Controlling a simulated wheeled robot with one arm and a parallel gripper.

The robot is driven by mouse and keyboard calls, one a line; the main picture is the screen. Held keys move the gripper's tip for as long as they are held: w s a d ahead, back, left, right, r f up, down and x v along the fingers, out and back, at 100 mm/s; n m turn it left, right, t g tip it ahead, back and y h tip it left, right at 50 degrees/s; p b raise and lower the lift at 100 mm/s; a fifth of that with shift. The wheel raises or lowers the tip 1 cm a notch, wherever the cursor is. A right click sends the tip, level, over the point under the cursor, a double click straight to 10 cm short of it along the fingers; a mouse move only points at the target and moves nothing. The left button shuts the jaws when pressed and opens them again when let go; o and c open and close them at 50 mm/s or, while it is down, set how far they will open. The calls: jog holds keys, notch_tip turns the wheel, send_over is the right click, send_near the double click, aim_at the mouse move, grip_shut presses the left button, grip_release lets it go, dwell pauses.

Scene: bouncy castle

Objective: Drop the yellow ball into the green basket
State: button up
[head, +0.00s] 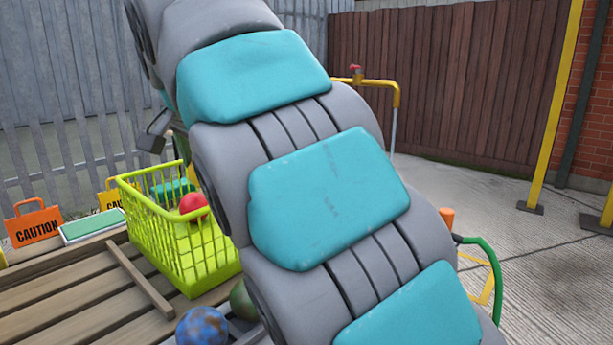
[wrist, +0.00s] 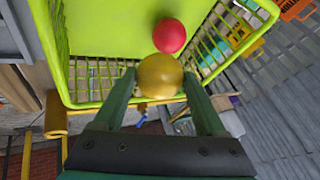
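The lime-green basket (head: 207,262) stands on a wooden slatted surface in the head view, partly hidden by my arm. Its floor and walls fill the upper wrist view (wrist: 110,28). The yellow ball (wrist: 160,76) sits between the tips of my gripper (wrist: 161,82), with a dark green finger against each side. My gripper is over the basket, pointing toward its inside. A red ball (head: 193,206) lies in the basket; it also shows in the wrist view (wrist: 169,36), just beyond the yellow ball. My arm hides the yellow ball in the head view.
A blue mottled ball (head: 202,328) and a dark green ball (head: 242,300) are near the basket's front. A wooden strip (head: 140,280) lies left of it. Orange caution sign (head: 35,224) and a green-topped box (head: 92,225) stand behind left. Open paving lies right.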

jog(key=o, duration=0.4)
jog(key=p+v, duration=0.1)
jog(key=v, duration=0.6)
jog(key=shift+s+d+r, duration=0.1)
jog(key=shift+s+r, duration=0.1)
jog(key=shift+r, duration=0.1)
jog(key=shift+s, duration=0.1)
